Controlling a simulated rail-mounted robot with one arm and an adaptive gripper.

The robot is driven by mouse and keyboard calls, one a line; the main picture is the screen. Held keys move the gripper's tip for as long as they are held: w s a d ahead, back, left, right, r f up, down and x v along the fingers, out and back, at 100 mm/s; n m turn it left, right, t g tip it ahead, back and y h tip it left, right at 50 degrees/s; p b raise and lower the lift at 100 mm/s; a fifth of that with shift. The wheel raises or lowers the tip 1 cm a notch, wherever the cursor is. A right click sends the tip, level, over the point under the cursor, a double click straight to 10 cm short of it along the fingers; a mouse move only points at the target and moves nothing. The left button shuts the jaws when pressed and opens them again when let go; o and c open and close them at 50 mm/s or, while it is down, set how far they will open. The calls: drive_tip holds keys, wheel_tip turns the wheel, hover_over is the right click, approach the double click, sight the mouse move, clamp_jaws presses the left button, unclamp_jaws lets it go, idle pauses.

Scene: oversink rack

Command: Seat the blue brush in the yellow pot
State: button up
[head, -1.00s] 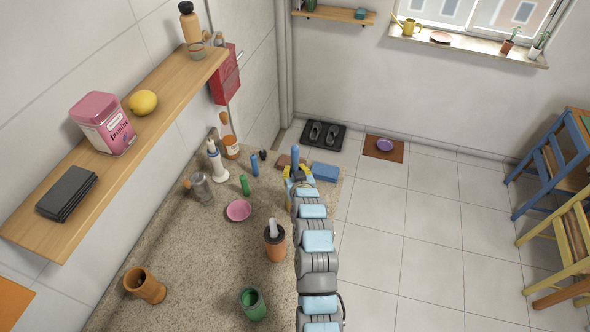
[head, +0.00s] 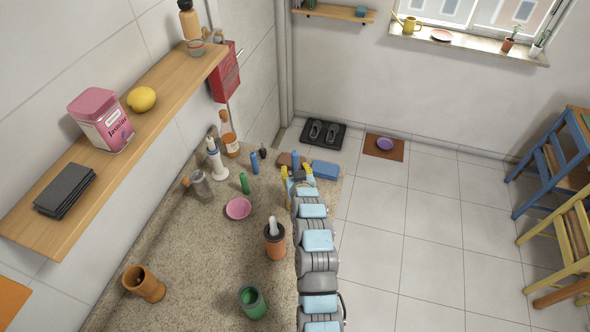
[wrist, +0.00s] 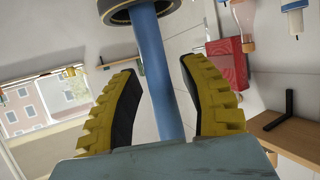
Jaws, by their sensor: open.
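The blue brush (head: 295,157) shows at the far end of my arm in the head view, near the counter's far right edge. In the wrist view its blue handle (wrist: 160,75) stands between the two yellow-and-black pads of my gripper (wrist: 163,100), with gaps on both sides. A dark, grey-rimmed round part is at the handle's top edge of the view. My gripper (head: 297,172) is open around the handle in the head view. I cannot make out a yellow pot; my arm and gripper hide the counter there. What the brush's lower end rests in is hidden.
A terracotta pot (head: 275,248) holding a pale-handled thing stands left of my arm. A green pot (head: 259,309), a brown pot (head: 152,290) and a pink dish (head: 238,208) are on the counter. A blue block (head: 326,170) lies just right of my gripper. Bottles line the wall.

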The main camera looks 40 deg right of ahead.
drive_tip(key=shift+r+p, duration=0.45)
drive_tip(key=shift+r, duration=0.25)
drive_tip(key=b+v, duration=0.1)
drive_tip(key=v, duration=0.2)
drive_tip(key=shift+f, duration=0.1)
drive_tip(key=b+v, duration=0.1)
drive_tip(key=v, duration=0.8)
drive_tip(key=shift+b, duration=0.3)
drive_tip(key=shift+w, duration=0.1)
